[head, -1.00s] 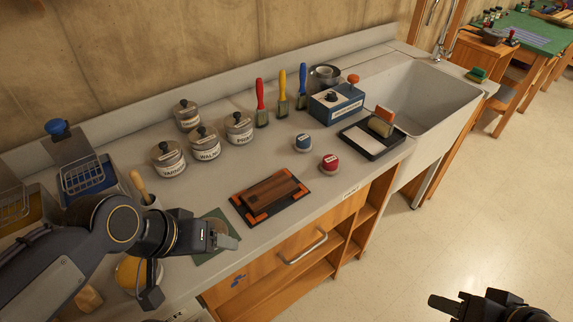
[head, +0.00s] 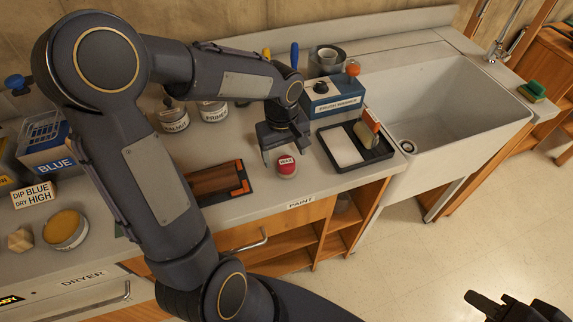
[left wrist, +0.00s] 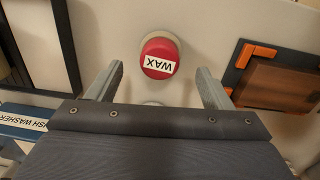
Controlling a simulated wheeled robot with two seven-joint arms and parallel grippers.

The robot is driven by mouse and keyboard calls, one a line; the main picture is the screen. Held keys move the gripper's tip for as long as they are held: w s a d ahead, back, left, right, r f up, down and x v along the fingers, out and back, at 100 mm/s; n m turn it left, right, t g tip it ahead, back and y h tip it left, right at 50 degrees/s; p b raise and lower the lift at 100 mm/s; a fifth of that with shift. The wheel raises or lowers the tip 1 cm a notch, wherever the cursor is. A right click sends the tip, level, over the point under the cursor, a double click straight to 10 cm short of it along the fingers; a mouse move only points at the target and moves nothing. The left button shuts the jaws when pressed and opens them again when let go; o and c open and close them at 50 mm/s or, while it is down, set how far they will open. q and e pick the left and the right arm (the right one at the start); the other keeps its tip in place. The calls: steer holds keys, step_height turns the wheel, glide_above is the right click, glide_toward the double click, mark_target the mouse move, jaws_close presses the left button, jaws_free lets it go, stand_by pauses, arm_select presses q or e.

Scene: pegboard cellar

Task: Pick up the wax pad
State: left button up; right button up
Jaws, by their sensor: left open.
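The wax pad (head: 287,166) is a small round pad with a red top and a white label, standing on the grey counter. In the left wrist view the wax pad (left wrist: 158,57) reads WAX and lies centred just beyond the fingertips. My left gripper (head: 283,152) is open above the pad, pointing down, with nothing between its fingers. In the left wrist view the two fingers of my left gripper (left wrist: 159,76) stand to either side, apart from the pad. My right gripper (head: 478,302) is at the lower right over the floor, away from the counter; its jaw opening is unclear.
A wooden block in an orange-cornered dark holder (head: 247,188) is left of the pad. A black tray (head: 380,153) and a blue brush washer (head: 335,104) are to the right and behind. Jars (head: 214,112) stand behind left. The sink (head: 440,100) is further right.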

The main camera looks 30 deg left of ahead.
mark_target(285, 161)
arm_select(q)
steer(key=f, duration=0.3)
steer(key=shift+d+f, duration=0.2)
steer(key=shift+f, duration=0.1)
steer(key=c, duration=1)
steer(key=shift+c, duration=0.2)
steer(key=shift+r, duration=0.1)
steer(key=shift+r, duration=0.6)
steer(key=s+a+r+b, duration=0.1)
steer(key=s+a+r, duration=0.2)
steer(key=s+r, duration=0.8)
steer(key=s, duration=0.2)
steer(key=shift+s+a+r, duration=0.2)
steer(key=shift+s+r, duration=0.1)
steer(key=shift+s, duration=0.1)
